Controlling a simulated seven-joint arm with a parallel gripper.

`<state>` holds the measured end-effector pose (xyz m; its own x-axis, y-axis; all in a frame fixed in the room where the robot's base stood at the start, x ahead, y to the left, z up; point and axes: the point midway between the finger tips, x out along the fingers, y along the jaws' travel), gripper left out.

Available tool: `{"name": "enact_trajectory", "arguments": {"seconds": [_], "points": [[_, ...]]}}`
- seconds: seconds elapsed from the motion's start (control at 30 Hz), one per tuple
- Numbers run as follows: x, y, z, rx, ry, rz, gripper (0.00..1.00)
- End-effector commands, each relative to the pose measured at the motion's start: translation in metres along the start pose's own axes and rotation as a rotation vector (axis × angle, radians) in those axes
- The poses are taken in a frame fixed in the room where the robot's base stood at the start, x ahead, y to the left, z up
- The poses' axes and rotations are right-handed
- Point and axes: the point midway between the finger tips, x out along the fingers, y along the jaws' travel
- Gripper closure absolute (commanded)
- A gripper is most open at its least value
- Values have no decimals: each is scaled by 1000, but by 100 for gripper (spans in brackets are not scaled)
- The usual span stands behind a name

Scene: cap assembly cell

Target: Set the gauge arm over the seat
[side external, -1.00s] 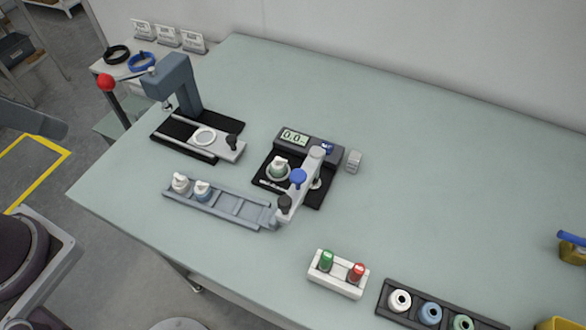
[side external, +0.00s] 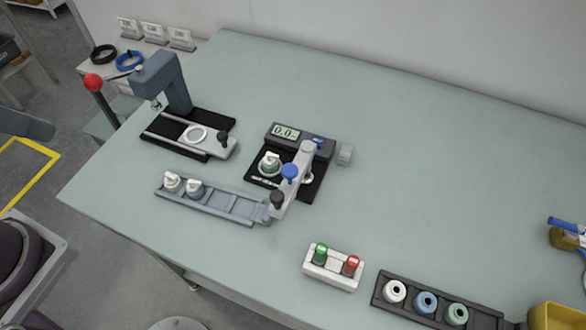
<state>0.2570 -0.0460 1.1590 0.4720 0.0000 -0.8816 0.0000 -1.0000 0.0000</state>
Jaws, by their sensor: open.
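The gauge (side external: 318,187) is a dark base with a display box (side external: 287,131) at its back reading about 0.0. Its light grey gauge arm (side external: 299,166) runs from a post at the back right toward the front left. It carries a blue knob (side external: 290,171) midway and a black knob (side external: 278,198) at its free end, past the base's front edge. The seat is at the base's left, and a white-topped, greenish capped piece (side external: 269,161) stands on it. The arm lies to the right of this piece, not over it. My gripper is not in view.
A tray (side external: 232,207) with two capped pieces ends close to the arm's black knob. A press (side external: 172,82) with a slide stands behind left. A white holder (side external: 331,275) is in front. The table's right middle is clear.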

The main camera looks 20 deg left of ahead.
Motion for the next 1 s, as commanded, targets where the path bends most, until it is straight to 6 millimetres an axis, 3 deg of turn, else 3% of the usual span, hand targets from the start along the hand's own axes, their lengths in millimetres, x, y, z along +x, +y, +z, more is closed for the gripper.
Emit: {"name": "enact_trajectory", "arguments": {"seconds": [0.1,0.17,0.27,0.37,0.43,0.53,0.6,0.73,0.83,1.0], "points": [[0,0,0,0,0,0,48],[0,0,-1,1,-1,1,57],[-2,10,-17,32,-38,24,59],[3,43,-56,110,-131,72,59],[16,82,-82,179,-210,101,59],[44,149,-100,276,-318,122,59],[64,195,-98,334,-379,125,59],[94,257,-79,412,-455,117,59],[105,278,-68,436,-479,112,59],[128,282,-54,441,-488,108,59]]}}
